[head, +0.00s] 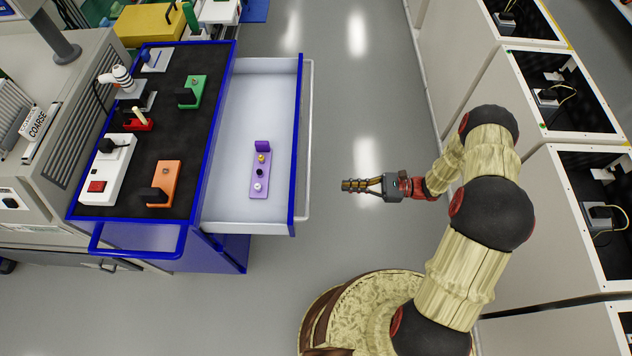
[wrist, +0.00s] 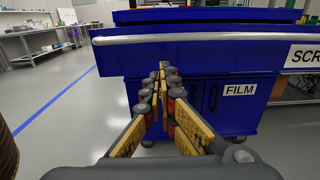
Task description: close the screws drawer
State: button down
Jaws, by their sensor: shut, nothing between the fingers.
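The screws drawer (head: 229,130) is pulled out to the right from the blue cart in the head view. Its blue-edged front (head: 297,140) has a pale rail along its outer side. In the wrist view the pale rail (wrist: 200,35) crosses the top, with a partly cut-off label reading "SCR" (wrist: 303,57) at the right. My gripper (head: 347,185) is shut and empty. It points left at the drawer front, a short gap to its right, nearer the drawer's lower end. In the wrist view its fingertips (wrist: 163,72) are together below the rail.
A purple block with small knobs (head: 260,175) lies in the drawer. The cart's black top (head: 180,120) holds several devices. White cabinets (head: 480,60) line the right. Grey floor (head: 345,80) is clear between.

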jog(key=b, duration=0.3)
send_near(258, 185)
jog(key=d, duration=0.6)
jog(key=shift+s+f, duration=0.1)
jog(key=shift+a, duration=0.1)
jog(key=a, duration=1.8)
jog(key=w+a+b, duration=0.1)
jog(key=a, duration=0.8)
jog(key=d+p, duration=0.2)
jog(key=d, duration=1)
jog(key=shift+s+d, duration=0.3)
jog(key=shift+d, duration=0.65)
